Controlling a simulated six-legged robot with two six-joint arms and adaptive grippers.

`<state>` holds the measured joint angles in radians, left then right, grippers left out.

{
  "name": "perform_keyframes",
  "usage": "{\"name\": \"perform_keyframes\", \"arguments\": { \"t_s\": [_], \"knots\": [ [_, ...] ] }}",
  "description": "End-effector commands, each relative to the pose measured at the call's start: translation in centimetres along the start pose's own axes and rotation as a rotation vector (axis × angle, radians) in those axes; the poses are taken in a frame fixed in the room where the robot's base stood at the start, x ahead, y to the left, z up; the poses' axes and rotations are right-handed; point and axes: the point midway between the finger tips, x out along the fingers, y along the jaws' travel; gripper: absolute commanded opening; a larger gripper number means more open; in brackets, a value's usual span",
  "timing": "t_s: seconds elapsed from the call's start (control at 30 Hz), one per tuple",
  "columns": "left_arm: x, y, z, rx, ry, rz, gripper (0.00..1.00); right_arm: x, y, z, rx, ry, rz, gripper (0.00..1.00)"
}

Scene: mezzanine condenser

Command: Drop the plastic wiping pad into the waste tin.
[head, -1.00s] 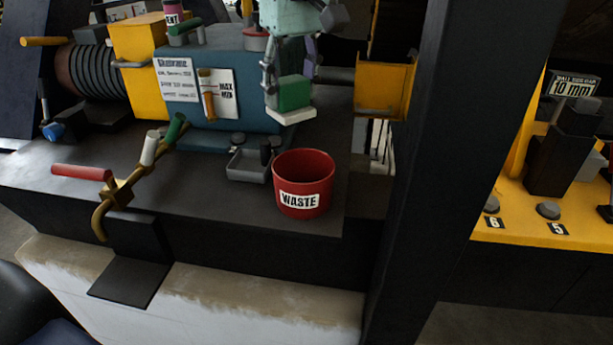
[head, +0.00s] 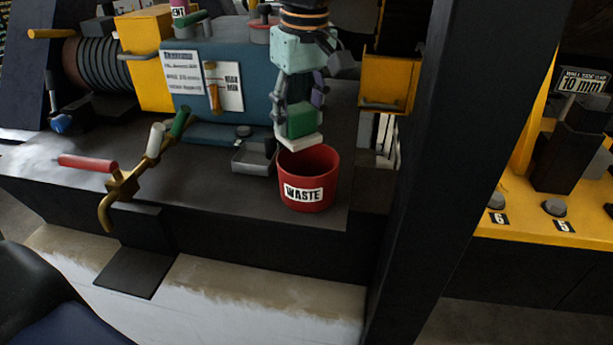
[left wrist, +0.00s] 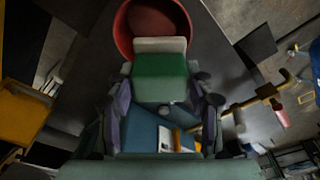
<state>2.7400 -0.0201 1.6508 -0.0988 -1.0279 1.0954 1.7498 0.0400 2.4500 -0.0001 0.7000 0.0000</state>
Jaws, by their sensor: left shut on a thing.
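The wiping pad is a green block with a white face; it (head: 301,122) is held in my left gripper (head: 303,108), which is shut on it. The pad hangs just above the back left part of the rim of the red waste tin (head: 310,196), which stands upright on the dark bench. In the left wrist view the pad (left wrist: 160,78) sits between the fingers, with the tin's red opening (left wrist: 155,25) just beyond its white edge. The inside of the tin is partly seen. My right gripper is not in view.
A small grey tray (head: 254,160) stands left of the tin. Brass piping with a red handle (head: 88,163) is at the bench's left. A blue tank (head: 225,85) stands behind. A black column (head: 430,180) rises to the right.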

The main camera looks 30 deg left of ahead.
Motion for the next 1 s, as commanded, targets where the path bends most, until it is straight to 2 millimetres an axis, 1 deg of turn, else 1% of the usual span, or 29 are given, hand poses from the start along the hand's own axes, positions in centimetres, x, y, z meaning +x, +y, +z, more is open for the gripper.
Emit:
{"name": "perform_keyframes", "arguments": {
  "t_s": [0.13,0.17,0.4,0.47,0.8,0.87,0.93,1.0],
  "knots": [
    [0.0,0.1,-0.1,0.000,0.001,0.001,0.23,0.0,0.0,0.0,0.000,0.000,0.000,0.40],
    [0.0,0.1,-0.1,0.000,0.001,0.000,0.54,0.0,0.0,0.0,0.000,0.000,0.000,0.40],
    [0.0,0.1,-0.1,0.000,0.000,0.000,0.74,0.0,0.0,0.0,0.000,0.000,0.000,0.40],
    [0.0,0.1,-0.1,0.000,0.000,0.000,0.79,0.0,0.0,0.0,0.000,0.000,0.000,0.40],
    [-0.2,0.1,-0.1,0.000,0.000,0.000,0.79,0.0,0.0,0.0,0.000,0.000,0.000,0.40],
    [-0.7,0.1,-0.1,0.000,0.001,0.001,0.79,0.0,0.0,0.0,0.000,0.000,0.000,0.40],
    [-1.5,0.1,-0.1,0.000,0.002,0.002,0.79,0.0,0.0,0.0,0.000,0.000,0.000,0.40],
    [-2.8,0.1,-0.1,-0.001,0.003,0.004,0.79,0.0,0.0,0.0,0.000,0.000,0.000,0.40]
  ]
}}
